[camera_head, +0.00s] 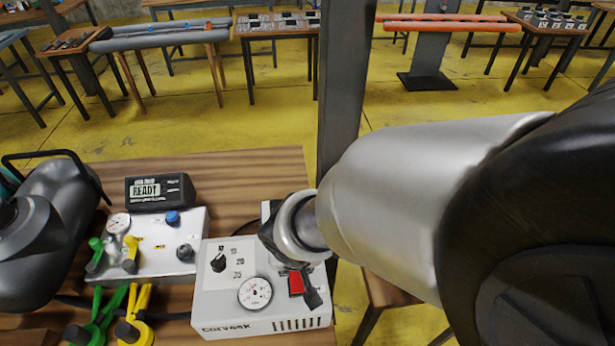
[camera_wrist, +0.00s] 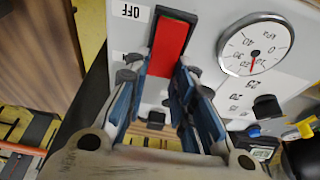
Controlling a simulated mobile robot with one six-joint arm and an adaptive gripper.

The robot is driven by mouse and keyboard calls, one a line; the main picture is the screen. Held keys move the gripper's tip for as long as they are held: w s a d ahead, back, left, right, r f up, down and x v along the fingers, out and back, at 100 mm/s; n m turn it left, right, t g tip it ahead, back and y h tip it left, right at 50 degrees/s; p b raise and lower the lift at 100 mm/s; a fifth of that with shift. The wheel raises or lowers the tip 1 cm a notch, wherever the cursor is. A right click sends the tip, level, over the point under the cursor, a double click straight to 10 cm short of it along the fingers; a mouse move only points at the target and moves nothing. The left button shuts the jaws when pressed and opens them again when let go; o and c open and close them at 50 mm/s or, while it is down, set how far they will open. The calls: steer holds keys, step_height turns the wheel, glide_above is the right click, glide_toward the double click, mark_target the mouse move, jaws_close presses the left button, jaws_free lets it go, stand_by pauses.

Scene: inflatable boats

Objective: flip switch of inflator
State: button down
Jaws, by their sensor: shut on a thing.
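The inflator (camera_head: 222,305) is a pale box with a round gauge (camera_head: 255,293) and a black knob (camera_head: 219,262) on its top, at the front of the wooden table. Its red rocker switch (camera_head: 296,282) is at the right side of the box, partly covered by my gripper in the head view. In the wrist view the red switch (camera_wrist: 172,45) lies beside an "OFF" label. My gripper (camera_wrist: 159,80) has its blue-grey fingers on both sides of the switch's near end, shut on it. The exact contact is partly hidden.
Left of the inflator stand a metal panel (camera_head: 160,232) with valves, a black "READY" display (camera_head: 160,192) and green (camera_head: 97,320) and yellow (camera_head: 137,318) clamp-like handles. A grey post (camera_head: 341,90) rises behind my arm. Other tables stand farther back.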

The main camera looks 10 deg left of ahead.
mark_target(298, 287)
stand_by(0.3)
steer(key=c, duration=1.4)
jaws_free()
steer(key=shift+o, duration=0.2)
steer(key=v, duration=1.2)
steer(key=shift+s, duration=0.2)
steer(key=shift+d, duration=0.15)
steer(key=s+d+r+m, duration=0.1)
steer(key=s+d+r, duration=0.1)
steer(key=d, duration=0.7)
steer(key=s+d+r+m+t, duration=0.1)
steer(key=s+d, duration=0.3)
steer(key=d, duration=0.6)
steer(key=shift+d+r+m+h, duration=0.3)
steer(key=shift+r+m+h, duration=0.1)
steer(key=shift+r, duration=0.25)
